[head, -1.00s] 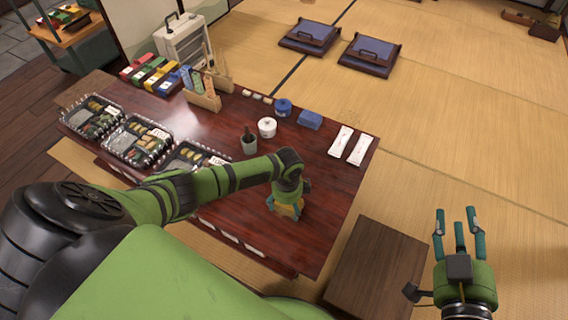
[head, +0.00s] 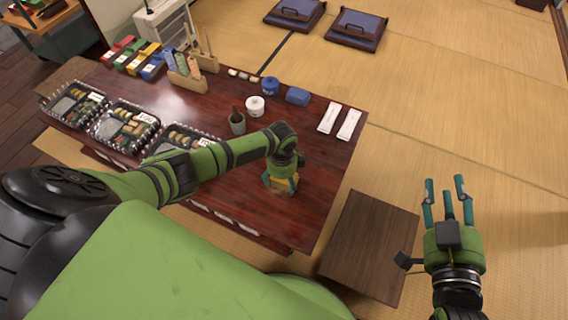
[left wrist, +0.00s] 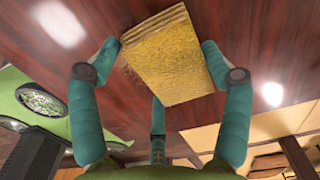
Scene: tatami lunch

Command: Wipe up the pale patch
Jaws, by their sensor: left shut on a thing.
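My left gripper (head: 281,186) is low over the front right part of the dark red table (head: 312,210). It is shut on a yellow, layered sponge-like block (left wrist: 165,55). In the left wrist view the fingers sit on either side of the block, with the glossy tabletop behind it. I cannot tell whether the block touches the table. I cannot make out the pale patch for certain; bright spots on the tabletop look like reflections, and the arm and block hide part of the table. My right gripper (head: 446,198) is open and empty, right of the wooden stool.
Several lunch boxes (head: 123,127) line the table's left side. A grey cup (head: 237,123), a white pot (head: 255,106), a blue block (head: 297,95) and two white packets (head: 339,120) stand further back. A low wooden stool (head: 370,245) is right of the table.

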